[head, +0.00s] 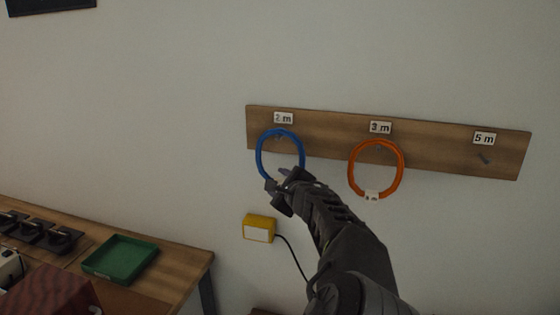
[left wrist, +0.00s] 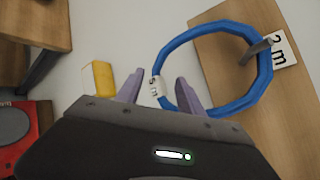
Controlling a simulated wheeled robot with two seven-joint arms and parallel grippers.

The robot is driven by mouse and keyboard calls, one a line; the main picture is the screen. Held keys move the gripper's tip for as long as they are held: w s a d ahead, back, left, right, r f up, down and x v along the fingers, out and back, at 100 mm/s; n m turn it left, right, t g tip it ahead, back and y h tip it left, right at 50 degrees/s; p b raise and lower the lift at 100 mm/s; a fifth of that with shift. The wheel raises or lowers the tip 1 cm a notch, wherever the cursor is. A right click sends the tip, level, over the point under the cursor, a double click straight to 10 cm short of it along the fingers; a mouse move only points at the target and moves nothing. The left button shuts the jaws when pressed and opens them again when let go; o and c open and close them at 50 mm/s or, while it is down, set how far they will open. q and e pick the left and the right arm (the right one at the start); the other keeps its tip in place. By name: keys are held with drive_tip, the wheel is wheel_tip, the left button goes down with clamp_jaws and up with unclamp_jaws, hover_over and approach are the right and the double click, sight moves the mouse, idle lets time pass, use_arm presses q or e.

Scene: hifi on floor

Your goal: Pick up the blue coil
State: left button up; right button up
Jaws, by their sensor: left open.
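The blue coil (head: 259,152) hangs on a peg under the "2 m" label (head: 283,118) on a wooden wall board. My left gripper (head: 280,183) is at the coil's lower edge in the head view and hides part of it. In the left wrist view the gripper (left wrist: 157,90) is open, its two fingers apart. The coil (left wrist: 204,32) shows there with a white tag (left wrist: 155,86) reading "5 m", which lies between the fingertips. I cannot tell whether the fingers touch it. My right gripper is not in view.
The wooden board (head: 430,150) also holds an orange coil (head: 402,165) under "3 m" and a bare peg (head: 484,158) under "5 m". A yellow box (head: 258,228) with a cable is below the blue coil. A table with a green tray (head: 120,259) stands lower left.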

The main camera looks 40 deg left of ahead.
use_arm(q)
drive_tip(key=x, duration=0.3)
drive_tip(key=shift+c, duration=0.6)
clamp_jaws()
idle(0.5)
